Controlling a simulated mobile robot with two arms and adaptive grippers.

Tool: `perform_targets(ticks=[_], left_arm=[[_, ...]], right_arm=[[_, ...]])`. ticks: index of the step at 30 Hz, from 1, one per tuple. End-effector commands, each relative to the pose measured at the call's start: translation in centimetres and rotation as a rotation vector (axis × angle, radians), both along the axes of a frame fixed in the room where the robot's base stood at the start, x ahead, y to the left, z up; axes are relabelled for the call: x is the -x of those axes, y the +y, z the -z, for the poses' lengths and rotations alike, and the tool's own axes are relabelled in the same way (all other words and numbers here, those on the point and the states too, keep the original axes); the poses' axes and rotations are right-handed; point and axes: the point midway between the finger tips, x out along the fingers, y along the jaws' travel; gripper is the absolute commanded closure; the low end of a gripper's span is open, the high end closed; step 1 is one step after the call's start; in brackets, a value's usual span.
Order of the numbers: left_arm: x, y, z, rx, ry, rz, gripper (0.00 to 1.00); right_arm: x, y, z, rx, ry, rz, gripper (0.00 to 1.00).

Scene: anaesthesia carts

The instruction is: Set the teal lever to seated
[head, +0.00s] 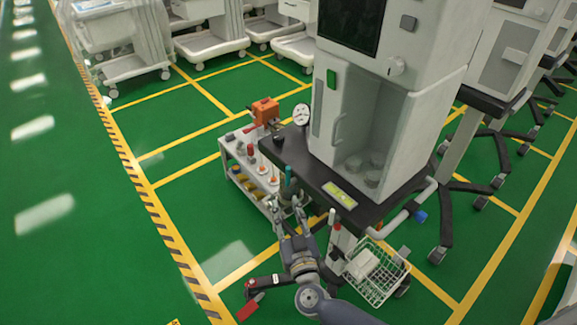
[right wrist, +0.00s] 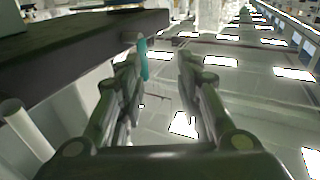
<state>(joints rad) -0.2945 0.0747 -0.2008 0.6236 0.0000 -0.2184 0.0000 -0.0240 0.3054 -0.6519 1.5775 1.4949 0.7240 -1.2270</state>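The teal lever (head: 288,174) stands at the left edge of the black worktop (head: 290,160) of the near anaesthesia cart in the head view. It also shows in the right wrist view as a short teal bar (right wrist: 142,60) hanging by the worktop's edge. My right gripper (head: 287,203) is just below the lever in the head view. In the right wrist view its fingers (right wrist: 158,66) are open and apart, with the lever appearing between them, nearer the left finger. I cannot tell whether they touch it. My left gripper is not in view.
The cart's grey cabinet (head: 385,125) rises behind the worktop. A white shelf cart (head: 235,150) with bottles and an orange device (head: 265,110) stands to the left. A wire basket (head: 375,272) hangs at the lower right. Green floor is clear at far left.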

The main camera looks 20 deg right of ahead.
Motion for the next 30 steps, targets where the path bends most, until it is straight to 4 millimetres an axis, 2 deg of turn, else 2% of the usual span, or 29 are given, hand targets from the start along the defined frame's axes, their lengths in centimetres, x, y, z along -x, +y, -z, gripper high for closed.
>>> perform_targets(ticks=[1,3,7,12,17,24,30], left_arm=[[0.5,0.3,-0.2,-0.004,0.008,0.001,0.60],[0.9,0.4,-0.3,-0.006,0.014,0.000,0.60],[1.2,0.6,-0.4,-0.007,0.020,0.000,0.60],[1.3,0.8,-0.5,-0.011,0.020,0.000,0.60],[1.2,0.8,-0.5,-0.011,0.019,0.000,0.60],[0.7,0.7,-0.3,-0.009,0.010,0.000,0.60],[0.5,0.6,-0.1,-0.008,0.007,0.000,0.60]], right_arm=[[-0.1,-0.3,-1.9,-0.013,-0.009,0.034,0.67],[-0.1,-0.7,-3.3,-0.028,-0.002,0.079,0.67],[0.0,-1.2,-4.4,-0.038,0.026,0.129,0.67],[-0.5,-1.5,-4.7,-0.039,0.045,0.149,0.67],[-3.0,-2.0,-4.8,-0.038,0.043,0.150,0.67],[-7.5,-2.9,-4.7,-0.037,0.043,0.149,0.67],[-9.8,-3.3,-4.5,-0.038,0.045,0.148,0.67]])
